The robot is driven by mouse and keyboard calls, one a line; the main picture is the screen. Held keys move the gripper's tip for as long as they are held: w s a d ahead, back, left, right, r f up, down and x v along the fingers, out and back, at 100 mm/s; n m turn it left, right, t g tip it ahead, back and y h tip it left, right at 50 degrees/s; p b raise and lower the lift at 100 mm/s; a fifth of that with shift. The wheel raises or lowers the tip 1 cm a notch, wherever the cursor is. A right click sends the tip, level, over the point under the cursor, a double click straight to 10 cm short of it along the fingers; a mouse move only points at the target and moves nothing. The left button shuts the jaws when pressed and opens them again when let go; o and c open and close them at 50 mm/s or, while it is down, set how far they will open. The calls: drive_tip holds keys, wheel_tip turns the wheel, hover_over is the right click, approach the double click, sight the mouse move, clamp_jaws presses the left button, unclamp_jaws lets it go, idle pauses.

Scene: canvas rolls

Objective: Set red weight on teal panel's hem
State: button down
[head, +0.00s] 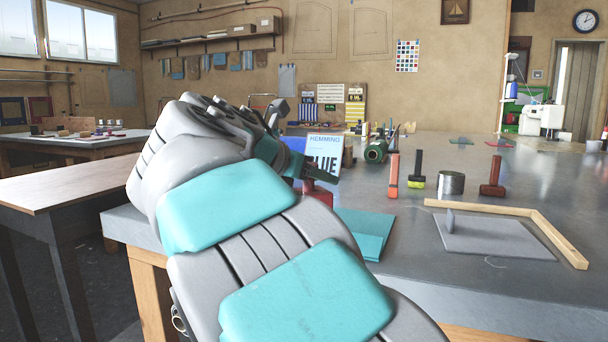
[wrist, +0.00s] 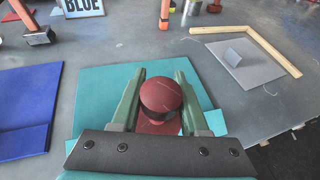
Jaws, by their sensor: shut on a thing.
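The red weight (wrist: 161,96), with a round knob on top, is between the green fingers of my gripper (wrist: 160,82) in the wrist view. The fingers are shut on it. The teal panel (wrist: 97,90) lies flat on the grey table beneath and around the weight in that view. In the head view the teal panel (head: 368,226) shows beside my arm, and part of the red weight (head: 318,194) shows below my gripper (head: 312,178). My arm hides much of both. I cannot tell whether the weight touches the panel or its hem.
A blue panel (wrist: 28,92) lies left of the teal one. A grey panel (head: 485,236) with a small upright grey piece lies right, beside an angled wooden strip (head: 545,229). A blue-lettered sign (head: 323,153), tools and a metal can (head: 451,183) stand farther back.

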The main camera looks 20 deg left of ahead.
sight(316, 194)
drive_tip(key=shift+f+b, duration=0.45)
drive_tip(key=shift+f, duration=1.15)
drive_tip(key=shift+f, duration=0.15)
drive_tip(key=shift+c, duration=2.1)
unclamp_jaws()
drive_tip(key=shift+f, duration=0.15)
drive_tip(key=shift+a, duration=0.1)
drive_tip(key=p+v, duration=0.1)
drive_tip(key=v, duration=1.1)
drive_tip(key=shift+s, duration=0.1)
